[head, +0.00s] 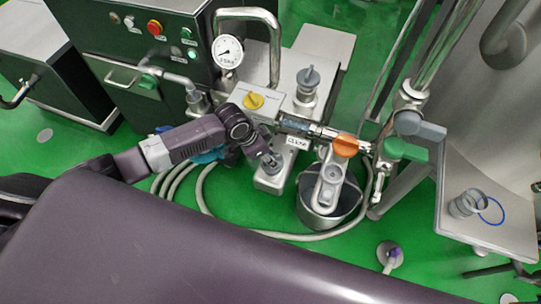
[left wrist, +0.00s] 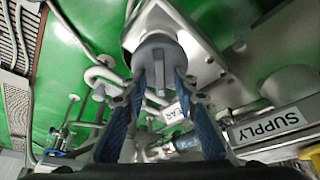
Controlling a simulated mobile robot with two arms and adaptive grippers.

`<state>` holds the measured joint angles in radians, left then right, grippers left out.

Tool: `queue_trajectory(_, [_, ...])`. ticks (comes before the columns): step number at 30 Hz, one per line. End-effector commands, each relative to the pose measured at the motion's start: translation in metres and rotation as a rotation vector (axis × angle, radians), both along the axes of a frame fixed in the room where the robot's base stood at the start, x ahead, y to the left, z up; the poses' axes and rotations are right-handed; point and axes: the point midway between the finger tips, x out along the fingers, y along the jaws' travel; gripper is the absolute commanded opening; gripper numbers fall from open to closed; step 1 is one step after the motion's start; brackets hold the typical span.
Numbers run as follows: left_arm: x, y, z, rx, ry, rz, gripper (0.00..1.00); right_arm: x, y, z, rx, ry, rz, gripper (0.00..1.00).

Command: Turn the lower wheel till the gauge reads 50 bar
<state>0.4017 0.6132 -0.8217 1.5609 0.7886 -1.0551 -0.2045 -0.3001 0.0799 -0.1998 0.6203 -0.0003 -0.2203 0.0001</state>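The round white gauge (head: 228,51) stands on a pipe beside the dark control cabinet; its needle is too small to read. My left gripper (head: 270,160) reaches down over the metal block below the yellow handle. In the left wrist view, the lower wheel (left wrist: 156,48), a grey knob with a raised fin, lies just ahead of my left gripper (left wrist: 160,82). The blue-padded fingers are apart, one on each side of the fin, and I see no clear contact. The arm and gripper mostly hide this wheel in the head view. My right gripper is not in view.
An upper grey wheel (head: 308,80) stands on the block behind. A yellow handle (head: 253,100), an orange handle (head: 345,145) and a green handle (head: 405,150) sit close by. A metal bucket (head: 327,212) and a looping hose (head: 215,212) are near the gripper.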

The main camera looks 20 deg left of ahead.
Motion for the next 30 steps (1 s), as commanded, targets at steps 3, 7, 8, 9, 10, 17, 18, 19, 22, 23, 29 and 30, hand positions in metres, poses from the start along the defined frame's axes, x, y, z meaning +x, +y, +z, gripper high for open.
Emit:
queue_trajectory(3, [0.0001, 0.0000, -0.0001, 0.000, 0.000, 0.000, 0.27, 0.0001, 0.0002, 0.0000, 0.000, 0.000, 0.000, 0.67])
queue_trajectory(7, [0.0000, 0.0002, 0.0001, 0.000, 0.000, 0.000, 0.20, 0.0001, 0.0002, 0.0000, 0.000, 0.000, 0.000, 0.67])
queue_trajectory(8, [0.0000, 0.0002, 0.0001, 0.000, 0.000, 0.000, 0.17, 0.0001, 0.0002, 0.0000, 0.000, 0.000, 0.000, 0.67])
queue_trajectory(9, [0.0000, 0.0002, 0.0001, 0.000, 0.000, 0.000, 0.12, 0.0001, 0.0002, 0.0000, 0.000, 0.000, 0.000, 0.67])
queue_trajectory(10, [-0.0001, 0.0002, 0.0000, 0.000, 0.000, 0.000, 0.09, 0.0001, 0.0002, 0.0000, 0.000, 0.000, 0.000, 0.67])
queue_trajectory(17, [-0.0002, 0.0003, 0.0001, 0.001, 0.001, 0.000, 0.00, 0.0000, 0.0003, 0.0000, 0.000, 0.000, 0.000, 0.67])
queue_trajectory(18, [-0.0002, 0.0003, 0.0001, 0.001, 0.001, 0.000, 0.00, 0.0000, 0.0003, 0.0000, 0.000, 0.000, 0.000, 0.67])
queue_trajectory(19, [-0.0002, 0.0003, 0.0001, 0.001, 0.000, -0.001, 0.00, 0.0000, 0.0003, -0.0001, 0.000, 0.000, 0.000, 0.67])
queue_trajectory(22, [0.0000, 0.0006, -0.0001, 0.001, 0.001, -0.010, 0.00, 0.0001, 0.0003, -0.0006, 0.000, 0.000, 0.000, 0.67])
queue_trajectory(23, [0.0000, 0.0005, -0.0002, 0.001, 0.001, -0.016, 0.00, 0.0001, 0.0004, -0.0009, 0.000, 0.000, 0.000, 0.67])
queue_trajectory(29, [0.0012, 0.0016, -0.0008, 0.002, 0.001, -0.094, 0.00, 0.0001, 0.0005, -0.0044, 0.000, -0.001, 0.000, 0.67])
queue_trajectory(30, [0.0012, 0.0015, -0.0010, 0.001, 0.002, -0.118, 0.00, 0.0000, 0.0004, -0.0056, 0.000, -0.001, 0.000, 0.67])
